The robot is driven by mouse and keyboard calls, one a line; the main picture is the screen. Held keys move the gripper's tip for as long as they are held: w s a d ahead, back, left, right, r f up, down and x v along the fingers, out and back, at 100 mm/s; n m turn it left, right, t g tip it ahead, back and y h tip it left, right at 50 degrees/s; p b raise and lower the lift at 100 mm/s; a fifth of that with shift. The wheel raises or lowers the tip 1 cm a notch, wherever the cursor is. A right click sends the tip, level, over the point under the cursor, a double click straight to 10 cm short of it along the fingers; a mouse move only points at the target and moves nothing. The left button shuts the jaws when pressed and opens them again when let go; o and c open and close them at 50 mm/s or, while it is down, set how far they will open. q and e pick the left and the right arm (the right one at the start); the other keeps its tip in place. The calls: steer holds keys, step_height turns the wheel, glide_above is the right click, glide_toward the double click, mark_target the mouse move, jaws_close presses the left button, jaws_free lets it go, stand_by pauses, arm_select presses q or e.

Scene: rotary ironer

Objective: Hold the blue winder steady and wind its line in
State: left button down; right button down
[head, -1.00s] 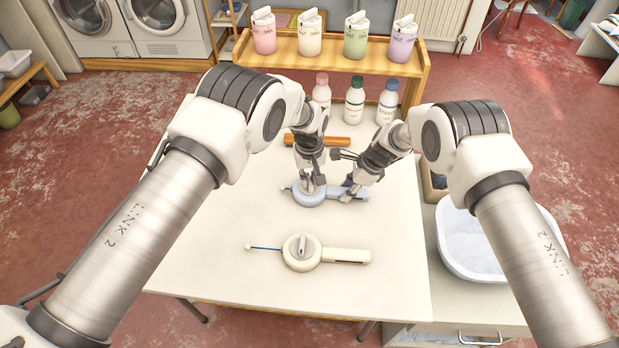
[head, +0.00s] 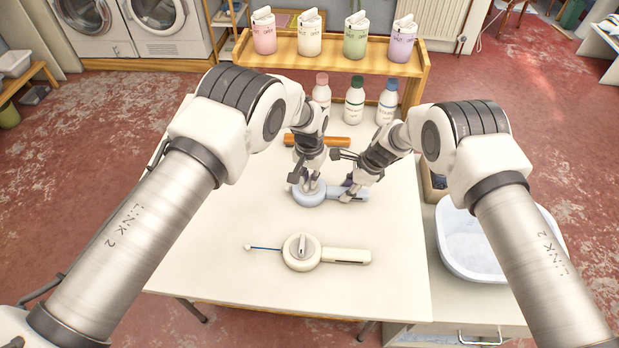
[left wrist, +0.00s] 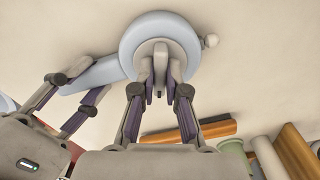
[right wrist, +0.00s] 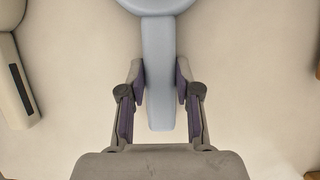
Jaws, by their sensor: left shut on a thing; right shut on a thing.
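The blue winder (head: 306,198) lies on the white table, its handle pointing right in the head view. My left gripper (head: 311,187) is shut on the knob at the centre of its round body; the left wrist view shows the fingertips (left wrist: 160,75) on it. My right gripper (head: 350,191) is shut on the handle; the right wrist view shows a finger on each side of the handle (right wrist: 159,85). In the left wrist view a small pale ball (left wrist: 211,41) sits close against the disc's rim, with little or no line showing.
A cream winder (head: 302,252) lies nearer on the table, its blue line out to a small ball at left. An orange-brown bar (head: 325,140) and several bottles (head: 354,102) stand behind. A white basin (head: 470,240) is at right.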

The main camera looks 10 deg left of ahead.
stand_by(0.4)
arm_select(q)
steer(key=c, duration=1.2)
jaws_free()
step_height(320, 180, up, 12)
arm_select(e)
steer(key=c, duration=0.7)
jaws_free()
